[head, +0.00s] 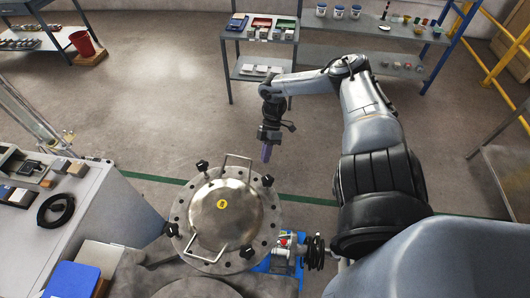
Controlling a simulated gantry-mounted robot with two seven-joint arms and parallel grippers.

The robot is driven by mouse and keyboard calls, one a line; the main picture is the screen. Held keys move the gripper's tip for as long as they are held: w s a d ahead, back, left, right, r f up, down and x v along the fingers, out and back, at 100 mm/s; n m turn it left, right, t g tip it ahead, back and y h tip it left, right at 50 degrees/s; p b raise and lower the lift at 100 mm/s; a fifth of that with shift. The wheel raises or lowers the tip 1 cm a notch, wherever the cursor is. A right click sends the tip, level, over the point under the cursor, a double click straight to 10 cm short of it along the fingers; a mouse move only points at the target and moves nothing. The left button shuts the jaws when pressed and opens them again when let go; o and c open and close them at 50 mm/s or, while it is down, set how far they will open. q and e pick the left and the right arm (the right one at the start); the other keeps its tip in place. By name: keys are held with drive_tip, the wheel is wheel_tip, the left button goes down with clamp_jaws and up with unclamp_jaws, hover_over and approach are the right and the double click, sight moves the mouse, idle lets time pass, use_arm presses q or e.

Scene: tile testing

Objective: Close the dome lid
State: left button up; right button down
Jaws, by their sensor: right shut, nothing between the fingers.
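The dome lid (233,223) is a round steel dome with a wide bolted flange, several black knobs around its rim and a yellow round mark. It lies at the lower middle of the head view. One bar handle (238,156) stands at its far edge, another (205,259) at its near edge. I cannot tell how the flange sits on what is under it. My right gripper (266,153) points down with purple fingers, shut and empty, just beyond and right of the far handle, seemingly apart from it. My left gripper is not in view.
A grey workbench (110,205) with a black cable coil (56,210) and a blue box (72,280) stands left. Blue equipment (285,262) sits right of the lid. Shelves (385,64) and a red bucket (82,43) are at the back. The middle floor is clear.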

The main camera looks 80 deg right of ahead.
sight(264, 188)
drive_tip(key=a+f, duration=0.1)
drive_tip(key=a, duration=0.1)
drive_tip(key=a+f, duration=0.2)
drive_tip(key=s+a+f, duration=0.1)
drive_tip(key=a, duration=0.1)
drive_tip(key=shift+a+f+p, duration=0.2)
drive_tip(key=shift+f+p, duration=0.1)
drive_tip(key=shift+p, duration=0.05)
drive_tip(key=shift+s+a, duration=0.15)
drive_tip(key=shift+a, duration=0.2)
